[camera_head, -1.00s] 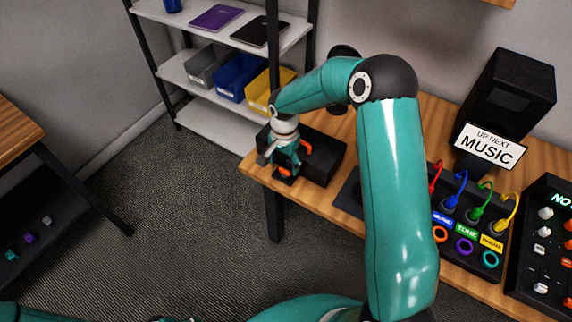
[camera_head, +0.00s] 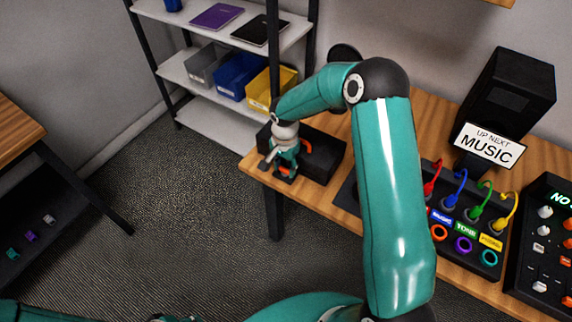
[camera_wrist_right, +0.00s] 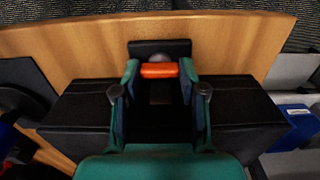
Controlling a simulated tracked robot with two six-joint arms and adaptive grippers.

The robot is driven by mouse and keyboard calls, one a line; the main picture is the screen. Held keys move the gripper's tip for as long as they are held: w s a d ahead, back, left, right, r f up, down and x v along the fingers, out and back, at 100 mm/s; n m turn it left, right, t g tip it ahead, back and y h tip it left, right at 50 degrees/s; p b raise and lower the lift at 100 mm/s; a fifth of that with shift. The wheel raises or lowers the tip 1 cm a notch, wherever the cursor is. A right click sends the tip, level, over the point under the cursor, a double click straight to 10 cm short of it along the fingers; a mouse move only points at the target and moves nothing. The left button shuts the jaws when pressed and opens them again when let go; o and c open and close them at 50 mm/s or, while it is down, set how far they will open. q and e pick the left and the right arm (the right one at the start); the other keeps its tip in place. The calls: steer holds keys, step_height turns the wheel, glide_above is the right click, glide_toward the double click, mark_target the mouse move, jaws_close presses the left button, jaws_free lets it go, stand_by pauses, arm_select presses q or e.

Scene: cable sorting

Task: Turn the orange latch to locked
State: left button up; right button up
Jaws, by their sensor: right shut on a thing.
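The orange latch (camera_wrist_right: 159,70) shows in the right wrist view as a short bar on a dark mount, lying across between my fingertips. The mount is at the edge of the wooden table, in front of a black box (camera_wrist_right: 245,112). My right gripper (camera_wrist_right: 160,72) is shut on the latch, one finger at each end. In the head view my right gripper (camera_head: 283,168) points down at the table's left end, in front of the black box (camera_head: 325,158), and mostly hides the latch. My left gripper is not in view.
The wooden table (camera_head: 345,124) carries a panel with coloured cables (camera_head: 468,222), a music sign (camera_head: 488,147) and a black speaker (camera_head: 512,95) to the right. A shelf with bins (camera_head: 236,76) stands behind. Open carpet (camera_head: 190,215) lies left of the table.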

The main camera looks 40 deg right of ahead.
mark_target(284, 168)
steer(key=shift+w+f+n+b, duration=0.15)
steer(key=shift+w+n+b, duration=0.05)
steer(key=shift+n+b, duration=1.3)
steer(key=shift+n, duration=0.5)
steer(key=shift+r, duration=0.25)
steer(key=o, duration=1.1)
steer(key=shift+o, duration=0.2)
step_height(284, 168, up, 10)
